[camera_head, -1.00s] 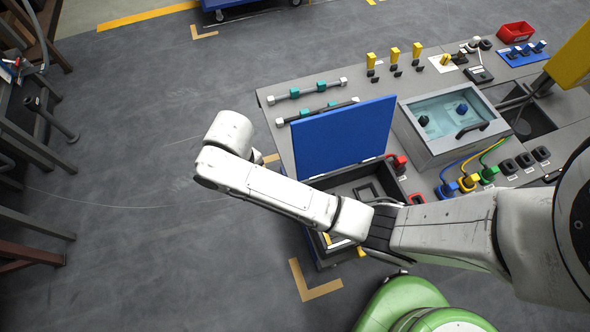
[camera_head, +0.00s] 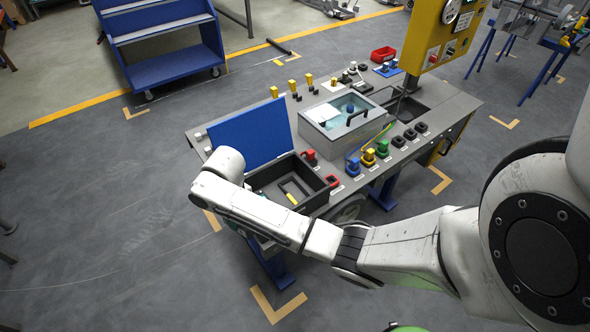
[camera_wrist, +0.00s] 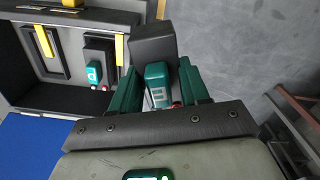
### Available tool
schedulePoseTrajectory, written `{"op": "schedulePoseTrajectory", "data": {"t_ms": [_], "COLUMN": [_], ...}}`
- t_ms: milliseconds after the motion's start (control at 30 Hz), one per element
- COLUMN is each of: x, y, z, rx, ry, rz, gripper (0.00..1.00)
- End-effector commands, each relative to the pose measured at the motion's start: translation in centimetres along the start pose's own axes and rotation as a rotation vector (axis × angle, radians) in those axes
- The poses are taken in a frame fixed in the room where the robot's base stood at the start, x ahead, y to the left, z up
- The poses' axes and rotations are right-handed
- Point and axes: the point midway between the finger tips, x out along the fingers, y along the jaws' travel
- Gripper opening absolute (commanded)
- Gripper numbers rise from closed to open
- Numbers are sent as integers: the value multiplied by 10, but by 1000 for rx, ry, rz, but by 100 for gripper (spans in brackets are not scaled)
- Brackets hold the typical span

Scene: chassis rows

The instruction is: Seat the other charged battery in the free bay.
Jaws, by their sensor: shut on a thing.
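In the wrist view, my gripper (camera_wrist: 158,82) has two green fingers shut on a battery (camera_wrist: 153,45) with a dark body and a teal end with a small pale display. It is held beside the box's edge, over the floor side. An open dark box (camera_wrist: 75,102) lies to the left. In it are dark rectangular frames (camera_wrist: 40,52) with yellow strips, and a second teal piece (camera_wrist: 96,74) with a pale display.
The box's raised blue lid (camera_head: 248,135) stands at its back left. A lidded clear-topped tank (camera_head: 345,120) and coloured plugs (camera_head: 368,157) are to its right on the grey bench (camera_head: 440,107). A blue cart (camera_head: 165,50) stands beyond.

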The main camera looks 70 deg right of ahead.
Motion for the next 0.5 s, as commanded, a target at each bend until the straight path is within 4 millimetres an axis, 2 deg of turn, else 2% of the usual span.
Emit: {"op": "schedulePoseTrajectory", "data": {"t_ms": [33,300,500], "x": [0,12,17], "y": [26,143,218], "z": [-4,-9,0], "rx": [33,182,284], "ry": [2,2,3], "rz": [4,3,3], "gripper": [0,0,0]}}
